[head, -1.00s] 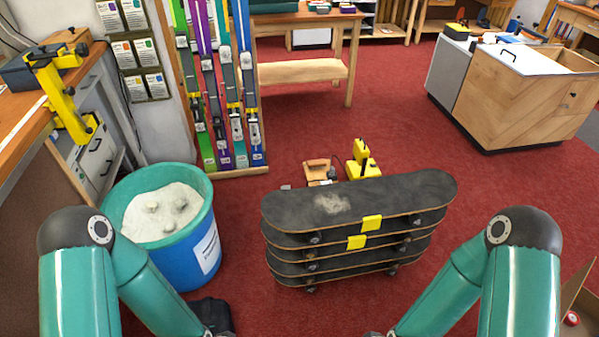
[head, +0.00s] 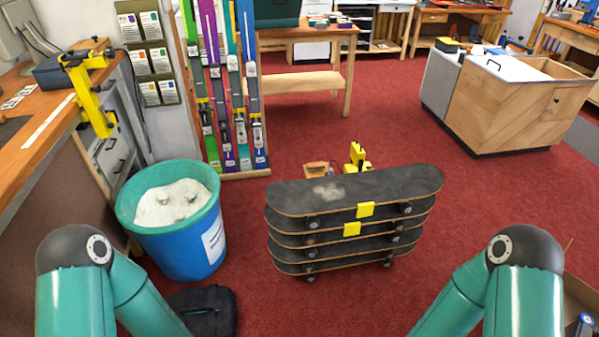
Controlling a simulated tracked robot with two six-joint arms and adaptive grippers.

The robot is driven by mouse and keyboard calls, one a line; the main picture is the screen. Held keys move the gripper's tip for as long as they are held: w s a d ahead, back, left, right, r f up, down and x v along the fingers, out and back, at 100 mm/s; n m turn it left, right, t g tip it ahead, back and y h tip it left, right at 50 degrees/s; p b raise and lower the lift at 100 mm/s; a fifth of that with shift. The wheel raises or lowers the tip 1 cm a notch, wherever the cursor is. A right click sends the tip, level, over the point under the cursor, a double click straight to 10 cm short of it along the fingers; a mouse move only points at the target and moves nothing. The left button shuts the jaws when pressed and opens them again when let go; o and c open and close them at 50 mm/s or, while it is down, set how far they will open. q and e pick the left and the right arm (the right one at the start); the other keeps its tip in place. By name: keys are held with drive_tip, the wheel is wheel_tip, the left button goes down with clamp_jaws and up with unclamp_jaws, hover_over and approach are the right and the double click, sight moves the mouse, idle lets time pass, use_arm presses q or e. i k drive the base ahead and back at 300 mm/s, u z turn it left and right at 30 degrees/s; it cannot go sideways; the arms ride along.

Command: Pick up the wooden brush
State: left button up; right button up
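I cannot make out a wooden brush for certain in the head view. A small wooden object (head: 316,169) lies on the red floor behind the skateboard stack, partly hidden by it, and I cannot tell what it is. Both of my teal arms enter from the lower corners and run out of the bottom edge. Neither gripper is in view.
A stack of skateboards (head: 390,183) stands mid-floor, with a yellow tool (head: 357,157) behind it. A blue bin (head: 180,252) and a black bag (head: 207,309) are at left. A workbench (head: 38,85) lines the left side. Red carpet is clear toward the wooden cabinet (head: 515,110).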

sight(317, 166)
drive_tip(key=z, duration=0.15)
drive_tip(key=i, duration=0.9)
drive_tip(key=u, duration=0.2)
drive_tip(key=k, duration=0.75)
drive_tip(key=z, duration=0.25)
drive_tip(key=i, duration=0.8)
drive_tip(key=u, duration=0.1)
